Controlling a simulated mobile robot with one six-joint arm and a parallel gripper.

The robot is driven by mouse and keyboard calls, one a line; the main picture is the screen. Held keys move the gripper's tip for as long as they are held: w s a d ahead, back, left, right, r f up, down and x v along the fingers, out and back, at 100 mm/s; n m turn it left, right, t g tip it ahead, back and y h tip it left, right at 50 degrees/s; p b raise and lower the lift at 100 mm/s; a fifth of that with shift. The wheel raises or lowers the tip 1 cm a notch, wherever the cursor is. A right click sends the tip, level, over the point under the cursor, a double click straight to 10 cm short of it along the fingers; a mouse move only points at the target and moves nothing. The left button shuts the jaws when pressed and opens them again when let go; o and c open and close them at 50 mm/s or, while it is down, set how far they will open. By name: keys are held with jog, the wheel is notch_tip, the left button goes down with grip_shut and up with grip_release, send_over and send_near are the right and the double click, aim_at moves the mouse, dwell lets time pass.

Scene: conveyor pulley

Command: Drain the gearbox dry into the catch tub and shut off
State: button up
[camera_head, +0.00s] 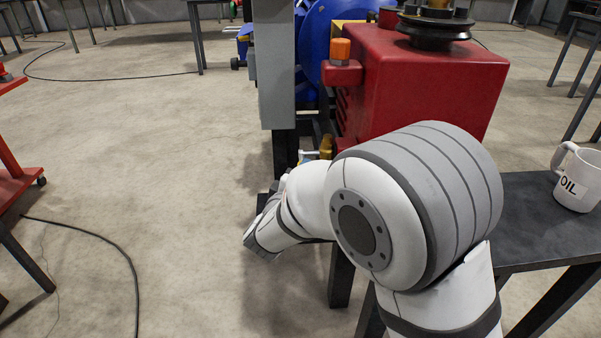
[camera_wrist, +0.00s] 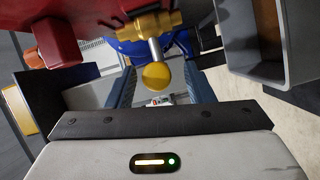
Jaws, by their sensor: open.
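The red gearbox (camera_head: 420,90) stands at the right of centre in the head view, with its lower red body at the top left of the wrist view (camera_wrist: 82,22). A brass drain valve (camera_wrist: 150,28) with a round yellow knob (camera_wrist: 156,75) comes out of it. Part of the brass also shows low beside the gearbox in the head view (camera_head: 326,147). My gripper (camera_wrist: 160,84) is open, and its blue-grey fingers appear either side of the knob. I cannot tell whether they touch it. My arm hides most of this area in the head view. I cannot clearly identify the catch tub.
A grey upright post (camera_head: 272,65) stands left of the gearbox. A grey open-ended box shape (camera_wrist: 276,48) is close at the right of the wrist view. A white OIL mug (camera_head: 577,185) stands on the dark table (camera_head: 525,220). Floor at left is mostly clear, with a cable.

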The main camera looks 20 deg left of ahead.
jog(key=s+p, duration=0.1)
jog(key=s, duration=0.5)
jog(key=shift+d+r, duration=0.2)
jog(key=shift+d, duration=0.25)
jog(key=shift+s, duration=0.1)
jog(key=w+d+r+m+g+h+p, duration=0.1)
jog(key=d+r+m+g+h+p, duration=0.2)
jog(key=d+r+p, duration=0.5)
jog(key=d+r+m+g+h+p, duration=0.3)
jog(key=d+r+h, duration=0.1)
jog(key=d, duration=0.9)
jog(key=w+d+r+m+g+h+p, duration=0.1)
jog(key=d+r+m+g+h+p, duration=0.15)
jog(key=d+r+p, duration=0.55)
jog(key=s+d+r+m+g+y+p, duration=0.1)
jog(key=s+d+r+m+g+p, duration=0.55)
jog(key=d, duration=0.55)
jog(key=s+r+m+y+p, duration=0.2)
jog(key=s+r+y+p, duration=0.4)
jog(key=s+r+p, duration=0.3)
notch_tip(320, 180, up, 4)
jog(key=p, duration=0.4)
jog(key=shift+d+t, duration=0.25)
jog(key=shift+t, duration=0.05)
